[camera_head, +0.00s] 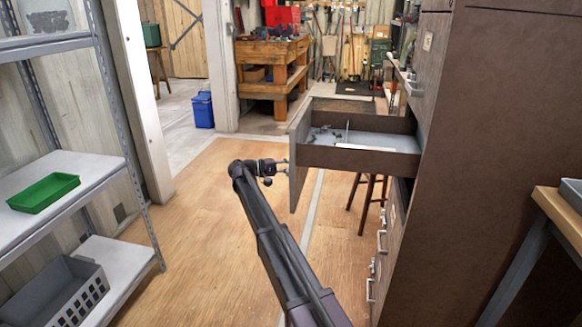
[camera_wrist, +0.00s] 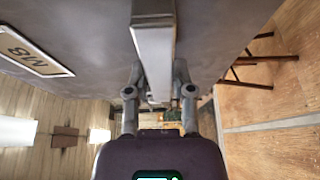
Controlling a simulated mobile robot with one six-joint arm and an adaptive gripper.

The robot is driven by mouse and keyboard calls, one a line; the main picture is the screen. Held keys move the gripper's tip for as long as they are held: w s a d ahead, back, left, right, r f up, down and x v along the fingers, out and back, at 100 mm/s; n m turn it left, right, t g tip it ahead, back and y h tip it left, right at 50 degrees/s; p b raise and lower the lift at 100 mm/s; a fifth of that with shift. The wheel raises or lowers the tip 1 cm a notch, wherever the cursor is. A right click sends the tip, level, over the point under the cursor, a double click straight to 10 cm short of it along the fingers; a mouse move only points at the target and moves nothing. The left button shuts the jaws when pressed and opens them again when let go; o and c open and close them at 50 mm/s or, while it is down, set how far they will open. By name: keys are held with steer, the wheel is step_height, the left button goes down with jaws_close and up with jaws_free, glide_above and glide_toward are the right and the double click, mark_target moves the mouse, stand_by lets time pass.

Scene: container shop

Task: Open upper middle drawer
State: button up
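The upper drawer (camera_head: 360,158) of the dark brown cabinet (camera_head: 470,150) is pulled far out to the left in the head view, with loose small items and a pale sheet inside. My gripper (camera_head: 284,167) is at the outer side of the drawer's front panel (camera_head: 297,160). In the wrist view, my gripper's fingers (camera_wrist: 159,78) lie on both sides of the pale bar handle (camera_wrist: 153,50) and look closed against it. A label plate (camera_wrist: 33,52) sits on the grey drawer front beside the handle. The handle is hidden in the head view.
Lower drawers with metal handles (camera_head: 381,240) are shut below. A stool (camera_head: 366,190) stands under the open drawer. A metal shelf (camera_head: 65,190) with a green tray (camera_head: 44,192) is at left. A table (camera_head: 555,212) is at right. The wooden floor between is clear.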

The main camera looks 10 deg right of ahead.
steer(key=shift+o, duration=1.2)
steer(key=shift+a, duration=0.1)
steer(key=a, duration=1.1)
steer(key=shift+s+a, duration=0.4)
steer(key=shift+s, duration=0.05)
